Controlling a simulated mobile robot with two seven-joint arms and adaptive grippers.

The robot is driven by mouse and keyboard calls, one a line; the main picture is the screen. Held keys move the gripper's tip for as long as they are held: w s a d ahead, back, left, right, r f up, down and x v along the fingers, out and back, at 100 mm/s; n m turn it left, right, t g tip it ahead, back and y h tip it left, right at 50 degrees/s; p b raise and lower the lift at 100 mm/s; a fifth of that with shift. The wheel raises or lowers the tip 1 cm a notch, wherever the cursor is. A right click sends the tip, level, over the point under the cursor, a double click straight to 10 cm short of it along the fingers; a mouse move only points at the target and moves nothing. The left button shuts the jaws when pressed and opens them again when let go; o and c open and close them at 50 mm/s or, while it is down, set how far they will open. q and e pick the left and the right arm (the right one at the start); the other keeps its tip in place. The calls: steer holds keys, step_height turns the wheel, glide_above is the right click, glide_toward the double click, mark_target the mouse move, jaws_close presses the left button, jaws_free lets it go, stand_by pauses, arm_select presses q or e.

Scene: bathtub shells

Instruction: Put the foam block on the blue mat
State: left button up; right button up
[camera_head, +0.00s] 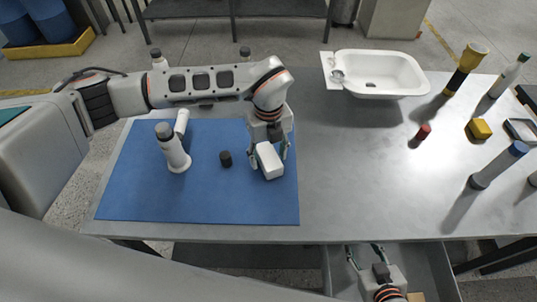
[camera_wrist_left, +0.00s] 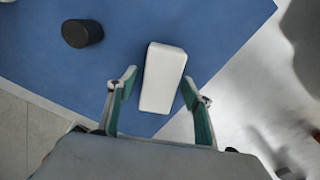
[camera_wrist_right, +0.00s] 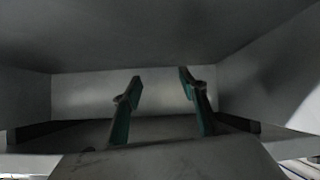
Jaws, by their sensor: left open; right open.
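A white block (camera_head: 269,160), which looks like the foam block, is over the right part of the blue mat (camera_head: 215,200). It also shows in the left wrist view (camera_wrist_left: 162,75), apparently lying on the mat near its edge. My left gripper (camera_head: 270,155) is open above it, with the block between and just beyond its fingertips in the left wrist view (camera_wrist_left: 158,84). My right gripper (camera_head: 364,250) is open and empty at the open drawer (camera_head: 432,265) below the table's front edge. The right wrist view shows its open fingers (camera_wrist_right: 160,78) against grey panels.
A dark cylinder (camera_head: 225,158) and a white dispenser-like piece (camera_head: 174,150) stand on the mat. A white basin (camera_head: 378,75) is at the back. A red-topped piece (camera_head: 421,133), a yellow block (camera_head: 479,129) and bottles are at right. The middle of the grey table is clear.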

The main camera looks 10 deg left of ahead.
mark_target(269, 155)
arm_select(q)
step_height(269, 155, up, 5)
steer(key=p, duration=0.2)
steer(key=shift+p, duration=0.4)
arm_select(e)
steer(key=shift+s+d+r, duration=0.1)
steer(key=shift+d+r, duration=0.1)
steer(key=shift+r, duration=0.45)
steer(key=shift+d+r, duration=0.15)
steer(key=shift+r, duration=0.45)
steer(key=shift+s+d+f+h, duration=0.2)
steer(key=shift+s+d+f, duration=0.1)
steer(key=shift+d+f, duration=0.25)
steer(key=shift+s+d+f+h, duration=0.25)
steer(key=shift+d+f, duration=0.1)
steer(key=shift+f, duration=0.25)
steer(key=shift+w+a+r, duration=0.1)
steer(key=shift+a+r, duration=0.15)
steer(key=shift+a, duration=0.25)
arm_select(q)
step_height(269, 155, up, 7)
steer(key=shift+f, duration=0.1)
arm_select(e)
steer(key=shift+w, duration=0.1)
